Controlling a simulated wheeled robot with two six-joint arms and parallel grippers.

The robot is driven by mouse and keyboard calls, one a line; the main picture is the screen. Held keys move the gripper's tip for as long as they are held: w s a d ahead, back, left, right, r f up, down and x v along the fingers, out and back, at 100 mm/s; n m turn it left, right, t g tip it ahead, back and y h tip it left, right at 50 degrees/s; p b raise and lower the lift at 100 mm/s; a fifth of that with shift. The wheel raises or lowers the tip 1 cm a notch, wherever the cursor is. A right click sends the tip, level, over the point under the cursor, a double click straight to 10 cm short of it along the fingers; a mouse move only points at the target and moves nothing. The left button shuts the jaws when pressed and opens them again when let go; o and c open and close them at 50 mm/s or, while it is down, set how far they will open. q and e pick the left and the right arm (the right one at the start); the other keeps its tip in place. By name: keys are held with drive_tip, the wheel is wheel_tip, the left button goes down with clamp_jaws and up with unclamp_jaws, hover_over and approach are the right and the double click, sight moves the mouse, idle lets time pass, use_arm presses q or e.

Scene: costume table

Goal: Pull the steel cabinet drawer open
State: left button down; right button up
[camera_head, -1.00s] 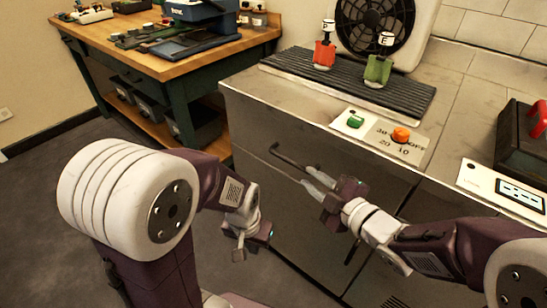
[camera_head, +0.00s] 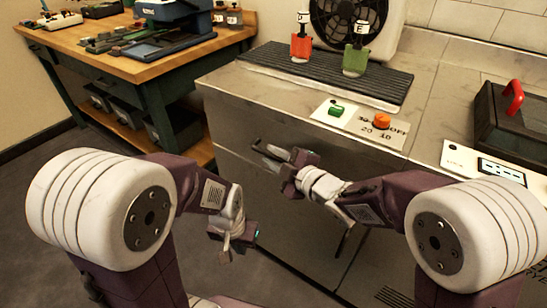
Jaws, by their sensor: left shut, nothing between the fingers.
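The steel cabinet (camera_head: 240,125) stands ahead, with its drawer front (camera_head: 235,155) facing me. I see no clear gap around the drawer front. A dark bar handle (camera_head: 258,141) is on the drawer front, its right part hidden by my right gripper. My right gripper (camera_head: 268,156) is at the handle, its pale fingertips overlapping the bar. Whether they are closed on it is too small to tell. My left gripper (camera_head: 226,256) is shut and empty, low in front of the cabinet, away from the handle.
On the cabinet top are a ribbed dark mat (camera_head: 320,78) with a red bottle (camera_head: 301,46) and a green bottle (camera_head: 355,60), a control panel (camera_head: 360,121) and a dark case (camera_head: 510,125). A fan (camera_head: 348,22) stands behind. A wooden workbench (camera_head: 150,68) is at left. Floor between is clear.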

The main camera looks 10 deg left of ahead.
drive_tip(key=shift+c, duration=0.3)
clamp_jaws()
idle(1.1)
